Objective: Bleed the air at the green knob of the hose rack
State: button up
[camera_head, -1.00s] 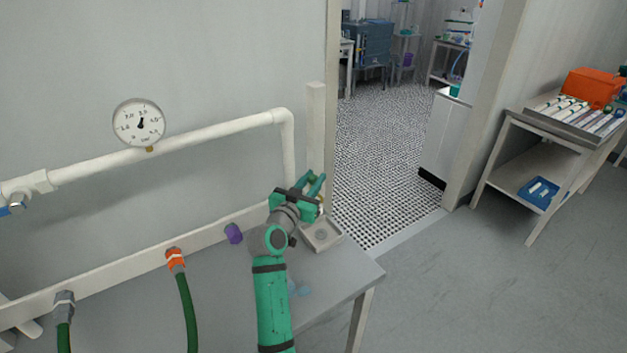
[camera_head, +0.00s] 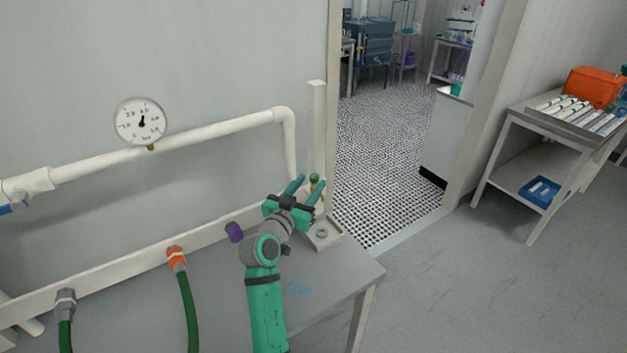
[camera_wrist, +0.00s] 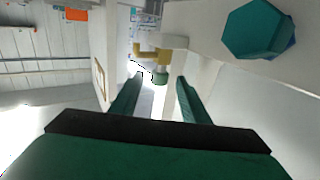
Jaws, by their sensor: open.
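The green knob (camera_head: 315,179) sits on a small brass fitting by the white upright post at the right end of the hose rack (camera_head: 110,276). My gripper (camera_head: 309,185) is open, with its two green fingers pointing at the knob. In the wrist view, the knob (camera_wrist: 162,77) shows under a brass elbow, in the gap between my fingertips (camera_wrist: 159,79). It looks slightly beyond the tips; I cannot tell whether they touch it. A large teal hexagonal piece (camera_wrist: 258,30) is at upper right in the wrist view.
A small tray (camera_head: 323,236) stands under the knob on the grey bench (camera_head: 345,270). A purple fitting (camera_head: 234,232), an orange hose coupling (camera_head: 176,257) and a grey one (camera_head: 66,302) line the rack. A white pipe with a gauge (camera_head: 141,121) runs above. A doorway opens to the right.

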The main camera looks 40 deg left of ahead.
jog(key=s+d, duration=0.1)
jog(key=s, duration=0.6)
jog(key=shift+d, duration=0.2)
